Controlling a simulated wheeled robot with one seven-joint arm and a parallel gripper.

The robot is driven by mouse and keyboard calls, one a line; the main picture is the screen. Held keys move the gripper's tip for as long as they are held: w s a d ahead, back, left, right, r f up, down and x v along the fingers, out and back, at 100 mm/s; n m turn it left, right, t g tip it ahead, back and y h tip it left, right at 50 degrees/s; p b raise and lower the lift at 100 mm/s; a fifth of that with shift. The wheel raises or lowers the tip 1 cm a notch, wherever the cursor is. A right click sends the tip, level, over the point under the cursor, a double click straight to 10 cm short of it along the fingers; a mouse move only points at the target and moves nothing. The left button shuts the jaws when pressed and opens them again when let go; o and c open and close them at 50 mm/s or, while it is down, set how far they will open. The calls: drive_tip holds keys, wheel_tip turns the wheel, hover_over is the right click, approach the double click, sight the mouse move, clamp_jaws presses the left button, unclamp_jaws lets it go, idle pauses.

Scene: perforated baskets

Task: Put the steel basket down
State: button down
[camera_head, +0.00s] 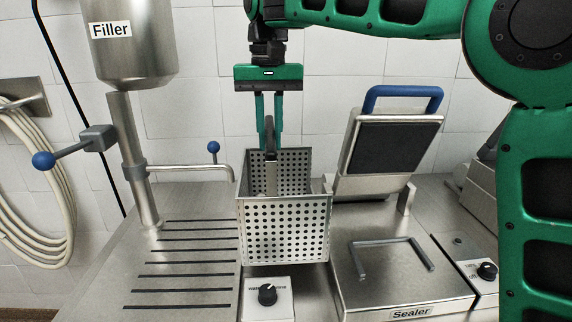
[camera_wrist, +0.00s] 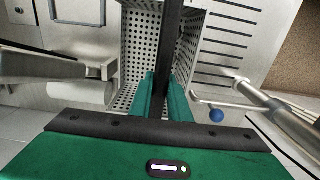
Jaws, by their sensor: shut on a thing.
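The steel basket (camera_head: 284,230) is a square perforated box with an open top, in the middle of the head view. My green gripper (camera_head: 269,130) is above it, pointing down, with its fingers shut on the basket's dark upright handle. The basket hangs upright between the filler and the sealer. In the wrist view the fingers (camera_wrist: 166,98) clasp the handle bar, and the perforated basket walls (camera_wrist: 137,50) show behind. Whether the basket's bottom touches a surface cannot be told.
The filler (camera_head: 128,45) with its slotted steel surface (camera_head: 185,265) stands left. The sealer (camera_head: 400,285), its lid raised with a blue handle (camera_head: 403,92), stands close on the right. A control box with a black knob (camera_head: 267,294) is below the basket in the head view. A coiled hose (camera_head: 30,190) hangs far left.

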wheel_tip(320, 180, down, 6)
idle(0.5)
drive_tip(key=shift+f, duration=0.1)
drive_tip(key=c, duration=2.1)
unclamp_jaws()
drive_tip(key=shift+f, duration=0.1)
drive_tip(key=o, duration=0.4)
drive_tip(key=shift+o, duration=0.2)
